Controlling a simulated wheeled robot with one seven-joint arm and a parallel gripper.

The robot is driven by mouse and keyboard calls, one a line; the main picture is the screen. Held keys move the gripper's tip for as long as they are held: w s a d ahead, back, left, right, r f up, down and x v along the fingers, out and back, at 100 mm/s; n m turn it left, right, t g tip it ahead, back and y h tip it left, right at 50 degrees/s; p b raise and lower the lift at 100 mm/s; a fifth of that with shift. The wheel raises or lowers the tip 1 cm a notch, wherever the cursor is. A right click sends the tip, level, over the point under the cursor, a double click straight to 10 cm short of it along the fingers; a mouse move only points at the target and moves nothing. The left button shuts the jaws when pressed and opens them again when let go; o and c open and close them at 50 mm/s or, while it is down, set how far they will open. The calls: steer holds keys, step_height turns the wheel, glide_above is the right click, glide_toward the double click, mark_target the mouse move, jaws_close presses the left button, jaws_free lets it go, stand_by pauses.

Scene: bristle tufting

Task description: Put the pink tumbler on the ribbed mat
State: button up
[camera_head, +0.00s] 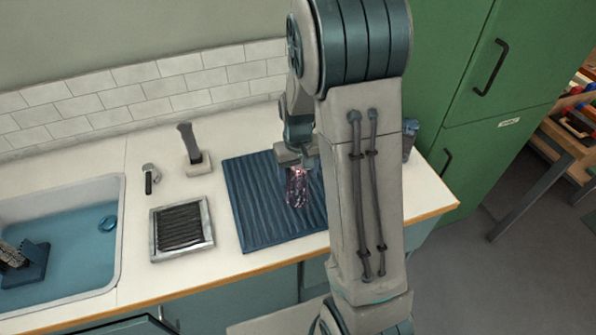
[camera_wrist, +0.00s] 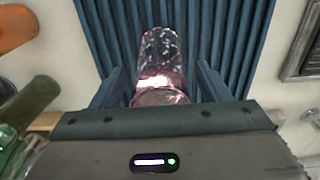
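The pink tumbler (camera_head: 297,187) looks glassy and speckled, and it is over the right part of the blue ribbed mat (camera_head: 250,215). My gripper (camera_head: 297,166) is at its upper end. In the wrist view the tumbler (camera_wrist: 161,55) lies between the two fingers of my gripper (camera_wrist: 163,78), with the mat (camera_wrist: 235,40) behind it. The fingers are close to its sides; I cannot tell whether they touch it. Whether its base rests on the mat is also unclear. My arm hides the mat's right edge in the head view.
Left of the mat are a framed dark ribbed tray (camera_head: 181,228), a stand with a dark upright handle (camera_head: 192,150) and a sink (camera_head: 70,240). A bluish glass (camera_head: 409,138) stands right of my arm. The wrist view shows an orange item (camera_wrist: 15,27) and green items (camera_wrist: 30,105) at left.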

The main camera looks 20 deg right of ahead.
step_height(320, 180, up, 12)
steer(key=shift+s+r, duration=0.1)
steer(key=shift+r, duration=0.1)
steer(key=s+a+r+t, duration=0.1)
steer(key=s+r, duration=0.1)
steer(key=s, duration=0.7)
steer(key=s+a+r+t, duration=0.2)
steer(key=s, duration=0.7)
steer(key=shift+a, duration=0.25)
